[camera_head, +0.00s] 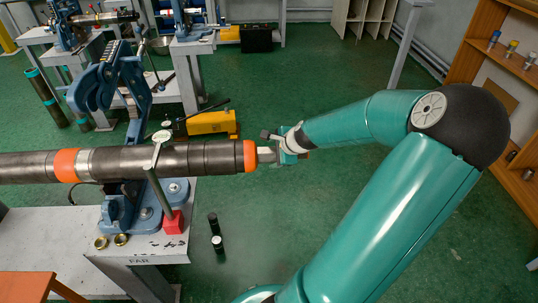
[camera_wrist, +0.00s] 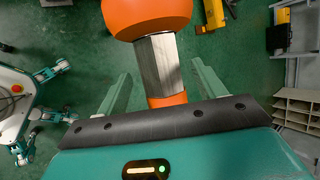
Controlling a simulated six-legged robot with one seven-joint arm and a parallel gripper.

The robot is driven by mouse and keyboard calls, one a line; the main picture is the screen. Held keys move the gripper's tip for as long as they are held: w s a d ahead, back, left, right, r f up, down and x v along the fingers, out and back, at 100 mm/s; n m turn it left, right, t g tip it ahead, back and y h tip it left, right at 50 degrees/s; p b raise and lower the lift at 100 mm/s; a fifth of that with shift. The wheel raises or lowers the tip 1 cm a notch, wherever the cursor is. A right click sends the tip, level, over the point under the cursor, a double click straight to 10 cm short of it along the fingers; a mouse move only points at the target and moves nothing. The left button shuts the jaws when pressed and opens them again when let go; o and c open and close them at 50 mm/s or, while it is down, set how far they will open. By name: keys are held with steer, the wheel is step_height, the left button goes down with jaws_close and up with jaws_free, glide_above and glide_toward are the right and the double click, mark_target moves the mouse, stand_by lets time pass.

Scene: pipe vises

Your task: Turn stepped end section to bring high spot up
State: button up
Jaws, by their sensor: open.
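A long dark pipe (camera_head: 25,167) lies level across the blue vise (camera_head: 118,205). Its stepped end section (camera_head: 205,157) points right and ends in an orange collar (camera_head: 249,156). A bare metal hex stub (camera_head: 266,155) sticks out of the collar. In the wrist view the hex stub (camera_wrist: 158,63) runs between my fingers, with an orange band (camera_wrist: 168,100) near my palm. My gripper (camera_wrist: 161,72) is open around the stub, with a gap on both sides. A dial gauge (camera_head: 161,136) stands over the pipe on a rod from a red base (camera_head: 172,222).
Two brass rings (camera_head: 110,241) lie on the grey bench marked FAR. A yellow pump (camera_head: 211,122) is behind the pipe.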

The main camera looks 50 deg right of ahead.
steer(key=shift+x, duration=2)
steer(key=c, duration=1)
